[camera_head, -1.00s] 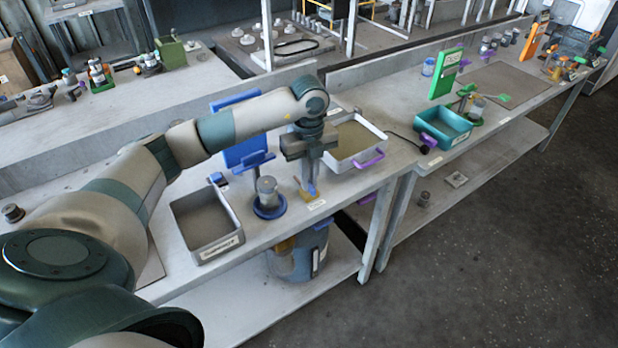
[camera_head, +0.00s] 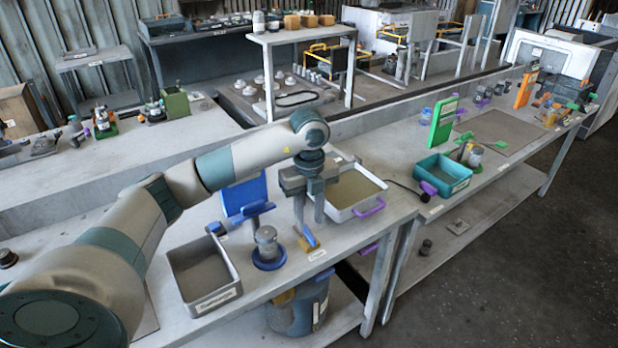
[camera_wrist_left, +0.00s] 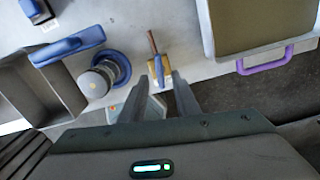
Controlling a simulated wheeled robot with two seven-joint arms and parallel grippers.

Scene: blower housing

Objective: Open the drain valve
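The drain valve is likely the small brass-coloured fitting with a blue lever (camera_head: 308,240) at the bench's front edge. My left gripper (camera_head: 309,217) points down above the valve. Its two fingers are apart with nothing between them; they also show in the left wrist view (camera_wrist_left: 169,74). I cannot tell whether a finger touches the fitting. My right gripper is not in view.
A blue-ringed grey cylinder (camera_head: 267,243) and an open grey tray (camera_head: 225,252) stand left of the valve. A white tray with a purple handle (camera_head: 345,212) stands behind right. A blue panel (camera_head: 243,193) stands behind. A blue-grey container (camera_head: 310,306) sits below.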

